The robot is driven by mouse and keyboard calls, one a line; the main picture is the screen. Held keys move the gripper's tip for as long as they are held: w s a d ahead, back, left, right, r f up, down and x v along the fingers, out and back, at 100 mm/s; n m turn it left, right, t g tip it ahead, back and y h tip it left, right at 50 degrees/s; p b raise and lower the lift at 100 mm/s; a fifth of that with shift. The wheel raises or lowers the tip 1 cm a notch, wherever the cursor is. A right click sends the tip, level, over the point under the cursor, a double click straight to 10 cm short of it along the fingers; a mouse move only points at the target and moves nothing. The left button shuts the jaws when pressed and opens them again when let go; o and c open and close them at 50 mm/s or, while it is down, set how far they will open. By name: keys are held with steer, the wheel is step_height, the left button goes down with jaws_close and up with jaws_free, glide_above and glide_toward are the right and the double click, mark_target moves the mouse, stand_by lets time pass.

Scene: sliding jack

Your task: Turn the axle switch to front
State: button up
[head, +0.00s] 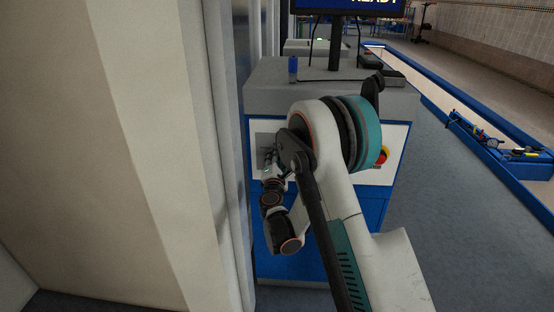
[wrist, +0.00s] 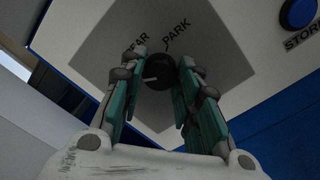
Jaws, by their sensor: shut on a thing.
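The axle switch is a round black knob (wrist: 160,73) on a grey square panel (wrist: 95,45) in the wrist view. A short white mark shows on the knob's left side. The label PARK stands above it, and a label reading "EAR" is partly covered by the left finger. I see no FRONT label. My gripper (wrist: 164,60) has its teal fingers on both sides of the knob and is shut on it. In the head view my gripper (head: 268,163) is at the left of the console's white face, and the knob cannot be made out there.
The console (head: 330,100) has a red button (head: 383,155) to the right of my arm. A blue button (wrist: 298,13) labelled STOR... shows in the wrist view. A pale wall or pillar (head: 150,150) stands close on the left. Open floor (head: 450,220) lies right.

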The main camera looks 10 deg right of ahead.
stand_by(0.3)
steer(key=o, duration=1.1)
steer(key=v, duration=0.7)
steer(key=shift+s, duration=0.25)
